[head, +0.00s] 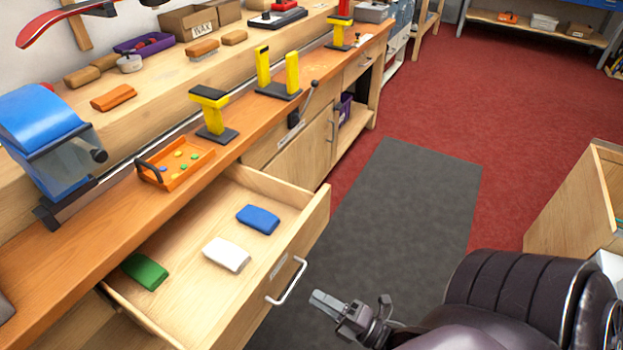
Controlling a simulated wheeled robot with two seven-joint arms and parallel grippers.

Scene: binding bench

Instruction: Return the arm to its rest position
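My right arm comes in from the lower right. Its gripper (328,302) hangs over the grey mat, just right of the open drawer's handle (287,281) and apart from it. I see nothing held in it, but the fingers are seen too nearly edge-on to tell whether they are open or shut. My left gripper is not in view. The open drawer (195,285) holds a green block (145,271), a white block (227,254) and a blue block (258,219), lying apart.
The pulled-out drawer juts from the wooden bench (60,262) toward my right gripper. An orange tray (176,165) with small coloured pieces and several yellow stands are on the bench. A wooden cabinet (572,205) stands at the right. The grey mat (405,200) between is clear.

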